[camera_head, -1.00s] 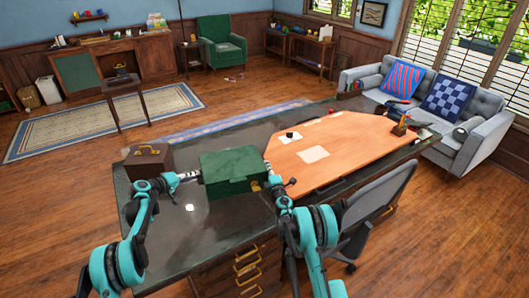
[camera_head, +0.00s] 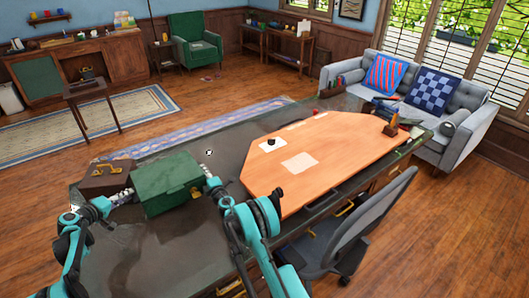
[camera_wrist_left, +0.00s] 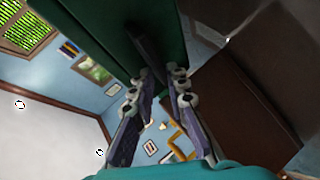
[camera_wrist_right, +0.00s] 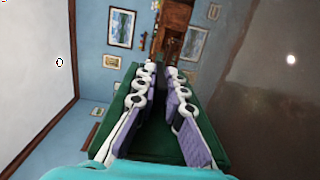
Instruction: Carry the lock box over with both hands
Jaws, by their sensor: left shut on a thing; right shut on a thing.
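The lock box is a dark green box (camera_head: 165,184) with a lid and a small brass fitting near its right front corner. It is level, over the left part of the dark desk top. I cannot tell whether there is a gap under it. My left gripper (camera_head: 130,195) is shut on its left side, and a dark grip piece shows between the fingers in the left wrist view (camera_wrist_left: 160,75). My right gripper (camera_head: 207,182) is shut on its right side.
A brown case (camera_head: 108,177) with a brass handle stands close behind and left of the box. The dark desk (camera_head: 200,240) carries an orange writing surface (camera_head: 340,165) with papers to the right. A grey chair (camera_head: 365,225) stands at its front.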

